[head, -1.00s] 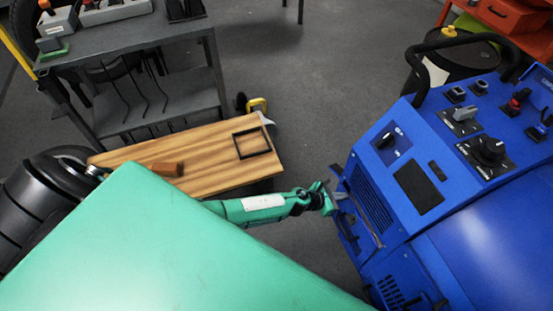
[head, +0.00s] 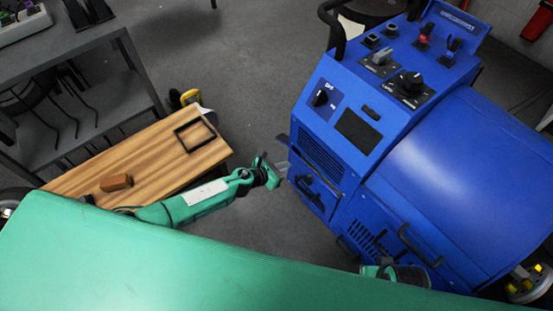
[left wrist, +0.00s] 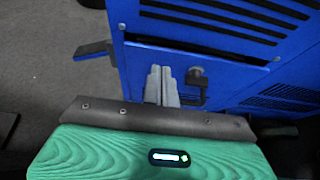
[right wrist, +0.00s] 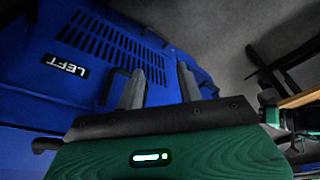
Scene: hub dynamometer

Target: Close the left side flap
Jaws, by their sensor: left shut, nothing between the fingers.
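The blue machine (head: 400,160) fills the right of the head view. A slotted blue panel (head: 368,238) on its lower side appears to be the left side flap. In the right wrist view this panel carries a LEFT label (right wrist: 65,65), slots and a dark handle. I cannot tell how far it stands open. My left gripper (head: 285,168) is shut and empty at the machine's grille side; its fingers (left wrist: 162,82) show beside a black latch-like part (left wrist: 202,85). My right gripper (right wrist: 160,85) is open and empty, fingers close before the LEFT panel; in the head view it is mostly hidden.
A wooden board (head: 150,160) with a black frame (head: 195,134) and a brown block (head: 116,182) lies left of my left arm. A grey shelf cart (head: 90,110) stands behind it. Grey floor between board and machine is clear.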

